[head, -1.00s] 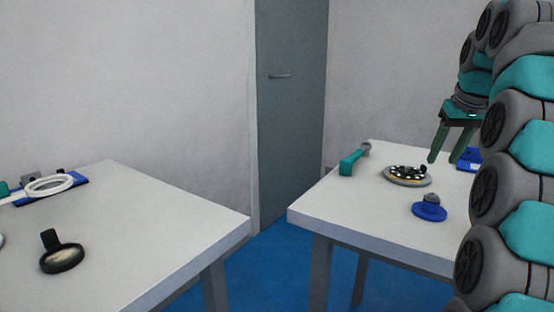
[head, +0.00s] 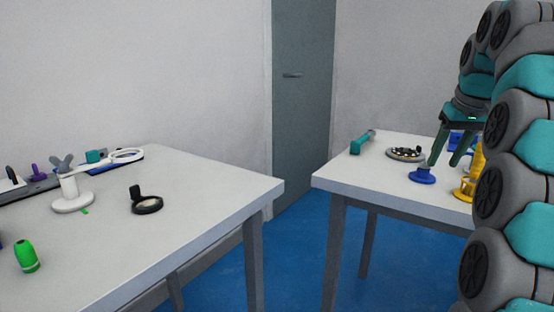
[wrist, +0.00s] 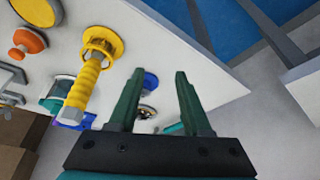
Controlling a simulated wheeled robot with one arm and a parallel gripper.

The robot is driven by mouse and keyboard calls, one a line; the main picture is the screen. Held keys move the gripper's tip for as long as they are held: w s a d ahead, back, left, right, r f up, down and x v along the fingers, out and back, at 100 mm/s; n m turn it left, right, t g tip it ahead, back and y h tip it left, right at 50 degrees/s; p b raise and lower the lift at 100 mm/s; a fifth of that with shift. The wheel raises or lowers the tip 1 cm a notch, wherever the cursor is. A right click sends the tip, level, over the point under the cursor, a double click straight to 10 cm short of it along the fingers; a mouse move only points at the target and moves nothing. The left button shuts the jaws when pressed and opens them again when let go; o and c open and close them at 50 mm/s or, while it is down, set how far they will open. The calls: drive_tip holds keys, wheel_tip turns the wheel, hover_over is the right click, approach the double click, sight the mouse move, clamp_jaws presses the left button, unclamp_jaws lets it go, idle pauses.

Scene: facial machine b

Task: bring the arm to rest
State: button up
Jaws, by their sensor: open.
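In the wrist view my gripper (wrist: 157,90) is also open and empty. Past its fingers a blue piece (wrist: 150,82) and part of a round dark piece show on the table. A yellow handled part (wrist: 88,80) stands left of the fingers. I cannot tell the exact height of the fingertips above the table.
The right table holds a teal-handled tool (head: 361,143), a round disc (head: 405,153) and a blue knob (head: 422,175). The left table (head: 215,200) holds a black ring piece (head: 146,204), a white stand (head: 72,197) and a green bottle (head: 26,256). Blue floor (head: 290,250) lies between.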

drive_tip(key=s+a+f+g, duration=0.3)
drive_tip(key=s+a+f, duration=0.9)
drive_tip(key=a, duration=0.3)
drive_tip(key=s+a+f+g, duration=0.1)
drive_tip(key=s+a+f, duration=0.2)
drive_tip(key=s+f, duration=0.6)
drive_tip(key=s+a+f+g, duration=0.2)
drive_tip(key=s+f, duration=0.8)
drive_tip(key=s, duration=0.5)
drive_tip(key=shift+s+a+n, duration=0.4)
drive_tip(key=shift+a, duration=0.05)
